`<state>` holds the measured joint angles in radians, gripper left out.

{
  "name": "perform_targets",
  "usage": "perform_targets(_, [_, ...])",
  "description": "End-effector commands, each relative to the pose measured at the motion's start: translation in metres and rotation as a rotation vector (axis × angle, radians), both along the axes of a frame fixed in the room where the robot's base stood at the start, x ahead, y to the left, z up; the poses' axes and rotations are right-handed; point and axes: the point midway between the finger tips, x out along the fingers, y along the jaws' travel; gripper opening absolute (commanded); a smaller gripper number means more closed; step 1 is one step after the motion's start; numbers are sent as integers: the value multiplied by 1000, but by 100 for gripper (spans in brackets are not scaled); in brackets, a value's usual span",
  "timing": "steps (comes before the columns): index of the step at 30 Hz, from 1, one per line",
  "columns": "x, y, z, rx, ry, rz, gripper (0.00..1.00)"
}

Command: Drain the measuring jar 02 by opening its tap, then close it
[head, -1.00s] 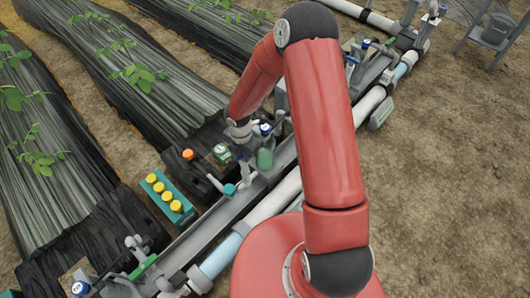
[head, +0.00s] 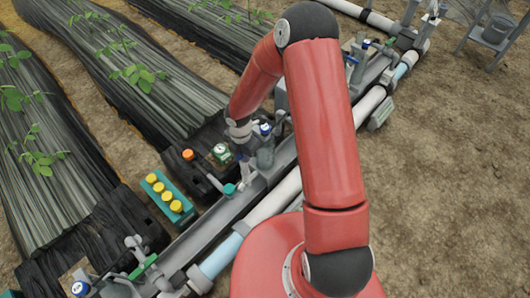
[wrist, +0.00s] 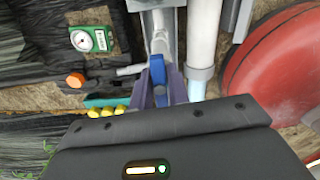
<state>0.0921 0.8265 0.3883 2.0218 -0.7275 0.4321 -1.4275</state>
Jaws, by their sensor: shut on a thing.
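My gripper (wrist: 161,92) points down at the skid and is shut on a blue tap handle (wrist: 157,68), which lies between the two fingers in the wrist view. In the head view my gripper (head: 246,168) is small and partly hidden by my arm. A grey, clear-looking measuring jar (head: 266,156) stands just right of my gripper in the head view, and no green shows in it. Its label is too small to read. The tap's outlet is hidden.
A green box with a round gauge (wrist: 90,40) and an orange cap (wrist: 75,80) lie left of my gripper. A teal crate (head: 164,202) holds several yellow-capped bottles. A white pipe (wrist: 204,35) runs along the right. Bare soil lies right of the skid.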

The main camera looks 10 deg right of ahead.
Motion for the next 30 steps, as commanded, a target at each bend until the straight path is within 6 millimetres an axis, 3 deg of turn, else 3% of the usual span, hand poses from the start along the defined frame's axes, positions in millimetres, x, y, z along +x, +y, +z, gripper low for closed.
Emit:
perform_targets(11, [-1,0,-3,-1,2,-48,0])
perform_targets(30, [-1,0,-5,-2,-1,-1432,0])
